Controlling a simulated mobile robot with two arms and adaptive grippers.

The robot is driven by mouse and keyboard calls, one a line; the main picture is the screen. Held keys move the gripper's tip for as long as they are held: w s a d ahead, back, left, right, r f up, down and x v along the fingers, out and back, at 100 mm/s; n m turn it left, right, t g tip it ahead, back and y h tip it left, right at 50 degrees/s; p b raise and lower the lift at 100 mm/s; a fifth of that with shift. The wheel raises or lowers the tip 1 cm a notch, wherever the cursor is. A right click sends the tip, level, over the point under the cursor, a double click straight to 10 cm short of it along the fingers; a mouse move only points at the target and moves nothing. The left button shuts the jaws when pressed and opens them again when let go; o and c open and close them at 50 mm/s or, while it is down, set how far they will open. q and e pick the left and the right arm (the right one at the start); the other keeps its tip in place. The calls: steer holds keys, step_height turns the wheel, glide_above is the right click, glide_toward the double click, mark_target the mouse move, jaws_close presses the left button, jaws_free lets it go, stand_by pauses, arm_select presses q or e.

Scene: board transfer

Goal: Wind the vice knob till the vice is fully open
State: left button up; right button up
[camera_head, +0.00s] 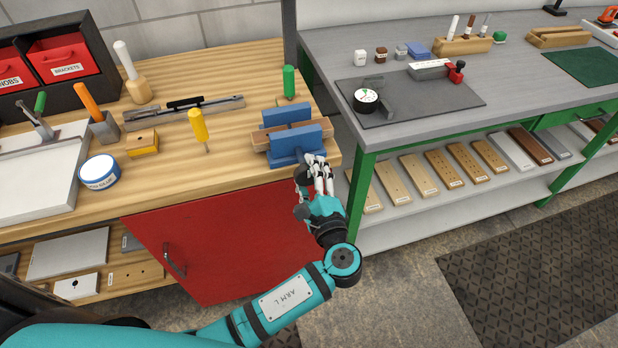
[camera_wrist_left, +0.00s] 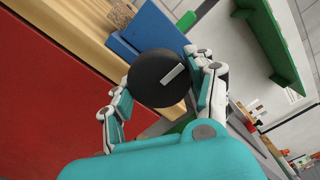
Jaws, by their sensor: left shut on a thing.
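The blue vice (camera_head: 296,146) sits at the front right corner of the wooden bench, with a wooden board (camera_head: 262,134) between its two jaws. Its round black knob (camera_wrist_left: 160,78) faces the left wrist camera and has a pale bar mark on it. My left gripper (camera_head: 313,170) is at the front of the vice. In the left wrist view its fingers (camera_wrist_left: 160,88) are shut on the knob, one on each side. The head view mostly hides the knob behind the gripper. My right gripper is not in view.
A red cabinet door (camera_head: 230,235) lies below the bench edge. A grey bench with green legs (camera_head: 361,190) stands close on the right. Open floor lies in front.

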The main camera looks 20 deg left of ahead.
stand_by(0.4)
arm_select(q)
steer(key=o, duration=1.2)
steer(key=shift+s, duration=0.1)
steer(key=v, duration=1.2)
